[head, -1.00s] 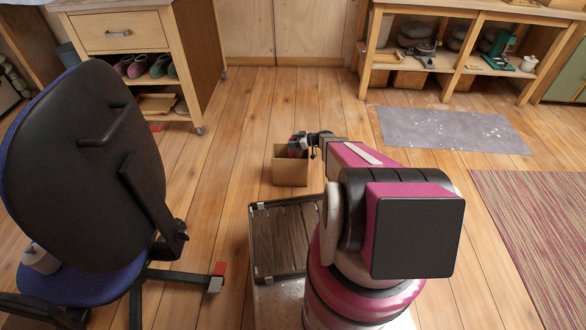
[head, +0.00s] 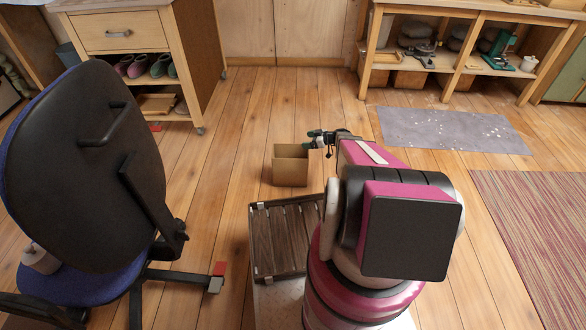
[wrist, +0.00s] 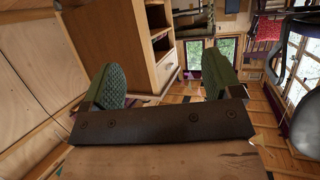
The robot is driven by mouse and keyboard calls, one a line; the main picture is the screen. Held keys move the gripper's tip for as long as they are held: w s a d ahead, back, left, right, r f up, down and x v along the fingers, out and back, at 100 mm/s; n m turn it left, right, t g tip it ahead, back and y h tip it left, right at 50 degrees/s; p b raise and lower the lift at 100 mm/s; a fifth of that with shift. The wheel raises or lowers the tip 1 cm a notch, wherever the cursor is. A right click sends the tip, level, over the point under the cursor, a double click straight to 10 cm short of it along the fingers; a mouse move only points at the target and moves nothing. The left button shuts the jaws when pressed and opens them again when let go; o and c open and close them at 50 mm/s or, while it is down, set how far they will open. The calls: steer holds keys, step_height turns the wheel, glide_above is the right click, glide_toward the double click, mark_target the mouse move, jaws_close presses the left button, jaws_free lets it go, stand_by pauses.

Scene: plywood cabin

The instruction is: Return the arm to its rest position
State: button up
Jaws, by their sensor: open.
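My gripper (head: 311,139) is at the end of my arm, near the upper right rim of a small open cardboard box (head: 290,172) on the floor. Its two fingers point left and are apart. In the wrist view my gripper (wrist: 166,78) has its two green padded fingers spread wide with nothing between them. My arm reaches away from my body, with its pink link bent forward. The inside of the box is mostly out of sight from here.
A slatted tray (head: 285,238) lies beside my arm's base. An office chair (head: 80,170) stands at the left. A drawer cabinet (head: 140,60) and a workbench (head: 450,60) stand at the back. A grey mat (head: 450,130) and a striped rug (head: 530,220) lie right on open floor.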

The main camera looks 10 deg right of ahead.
steer(key=shift+v, duration=1)
